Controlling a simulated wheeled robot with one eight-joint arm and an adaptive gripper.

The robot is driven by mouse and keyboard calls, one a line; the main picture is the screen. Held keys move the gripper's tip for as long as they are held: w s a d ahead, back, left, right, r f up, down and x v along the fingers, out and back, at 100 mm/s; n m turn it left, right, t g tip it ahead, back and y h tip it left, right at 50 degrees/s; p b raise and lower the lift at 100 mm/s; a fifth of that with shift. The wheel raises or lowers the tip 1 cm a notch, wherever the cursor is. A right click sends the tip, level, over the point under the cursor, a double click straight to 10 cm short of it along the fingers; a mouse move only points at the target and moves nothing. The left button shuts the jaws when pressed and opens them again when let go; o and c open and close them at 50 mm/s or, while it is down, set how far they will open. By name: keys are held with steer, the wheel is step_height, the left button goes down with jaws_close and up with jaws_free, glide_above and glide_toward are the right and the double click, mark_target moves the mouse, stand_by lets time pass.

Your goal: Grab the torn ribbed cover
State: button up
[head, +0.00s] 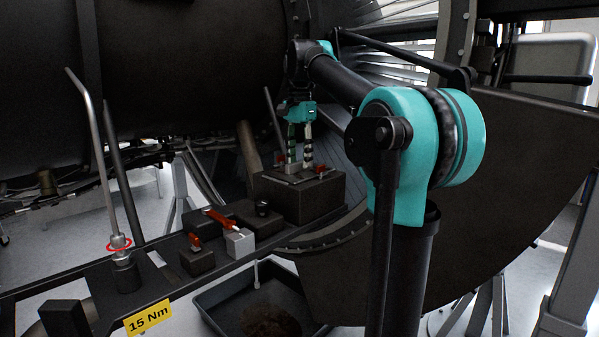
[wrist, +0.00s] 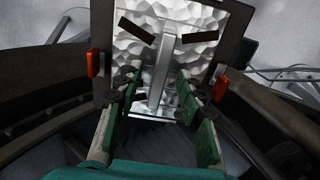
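My gripper (wrist: 160,84) is open, one green-backed finger on each side of the rib, with gaps between. In the head view, my gripper (head: 299,158) points down over a dark block (head: 300,202) with red clips on top. The cover is barely visible there, nearly edge-on.
A dark bench carries small blocks with red handles (head: 221,219) and a bent rod with a red ring (head: 119,244). A yellow 15 Nm label (head: 148,317) is at the front. A dark tray (head: 222,322) sits lower. A large engine casing (head: 190,70) stands behind.

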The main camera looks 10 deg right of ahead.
steer(key=shift+f, duration=0.45)
jaws_close()
steer(key=shift+r, duration=0.15)
